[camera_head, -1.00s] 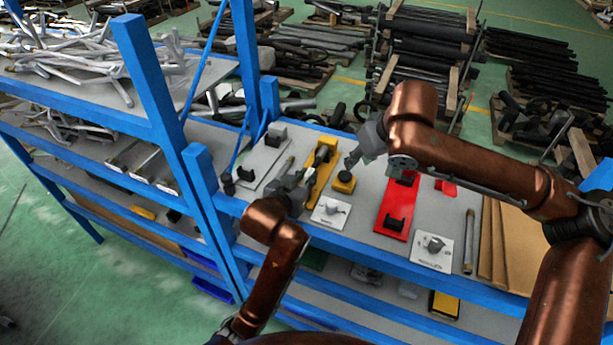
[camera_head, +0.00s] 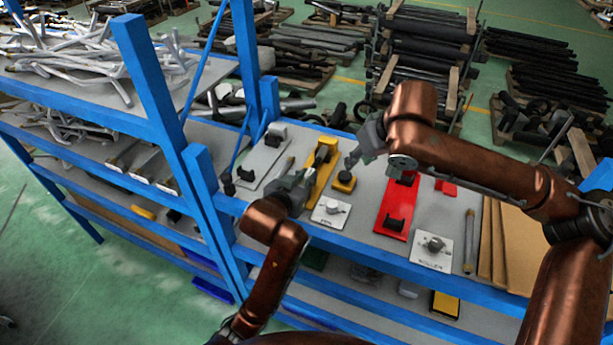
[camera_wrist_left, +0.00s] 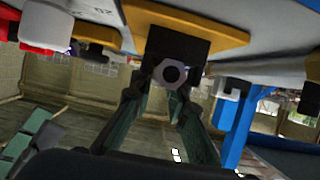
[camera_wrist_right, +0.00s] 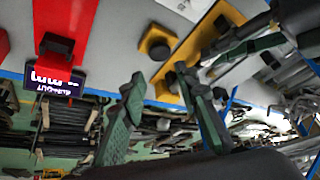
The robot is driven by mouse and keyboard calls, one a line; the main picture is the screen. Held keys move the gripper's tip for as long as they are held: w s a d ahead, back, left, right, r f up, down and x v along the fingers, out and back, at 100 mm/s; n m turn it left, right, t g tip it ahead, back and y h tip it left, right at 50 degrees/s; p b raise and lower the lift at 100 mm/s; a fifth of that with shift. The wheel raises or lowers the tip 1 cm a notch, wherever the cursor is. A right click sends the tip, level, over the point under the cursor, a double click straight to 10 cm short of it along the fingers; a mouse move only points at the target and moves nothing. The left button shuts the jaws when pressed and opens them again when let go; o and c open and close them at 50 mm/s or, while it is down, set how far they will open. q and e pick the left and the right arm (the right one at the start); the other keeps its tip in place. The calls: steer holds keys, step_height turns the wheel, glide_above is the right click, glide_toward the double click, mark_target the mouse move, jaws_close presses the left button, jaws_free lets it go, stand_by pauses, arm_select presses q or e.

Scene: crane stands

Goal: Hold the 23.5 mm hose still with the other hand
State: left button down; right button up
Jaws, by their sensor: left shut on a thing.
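My left gripper (camera_head: 304,181) is at the near end of the yellow stand plate (camera_head: 319,176). In the left wrist view its fingers (camera_wrist_left: 172,88) close around a grey piece with a round dark bore (camera_wrist_left: 173,73), seen end-on against a black block (camera_wrist_left: 190,44) on the yellow plate. This piece looks like the hose end; its size cannot be read and the rest of it is hidden. My right gripper (camera_head: 354,157) is above the small yellow block with a black knob (camera_head: 344,182). In the right wrist view its fingers (camera_wrist_right: 163,100) are apart with nothing between them.
A blue upright (camera_head: 204,185) rises close left of my left gripper. Cardboard sheets (camera_head: 510,240) lie at the right end.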

steer(key=shift+w+r, duration=0.1)
steer(key=c, duration=0.3)
steer(key=shift+w+d+r+n+g+y, duration=0.1)
steer(key=shift+w+r+n+g+y, duration=0.15)
steer(key=shift+n, duration=0.25)
steer(key=shift+w+d+r+n+g+y, duration=0.1)
steer(key=shift+r+n+g+y, duration=0.1)
steer(key=shift+n+y, duration=0.25)
steer(key=c, duration=0.4)
steer(key=n, duration=0.1)
steer(key=w+d+r+n+g+y, duration=0.1)
steer(key=n, duration=0.1)
steer(key=d+r+n+y, duration=0.1)
steer(key=n, duration=0.1)
steer(key=shift+w+d+r, duration=0.15)
steer(key=shift+d, duration=0.1)
jaws_close()
steer(key=shift+w+d+r+n+g+y, duration=0.2)
steer(key=shift+d+r+n+g+y, duration=0.2)
steer(key=shift+d+n+y, duration=0.5)
steer(key=shift+a, duration=0.25)
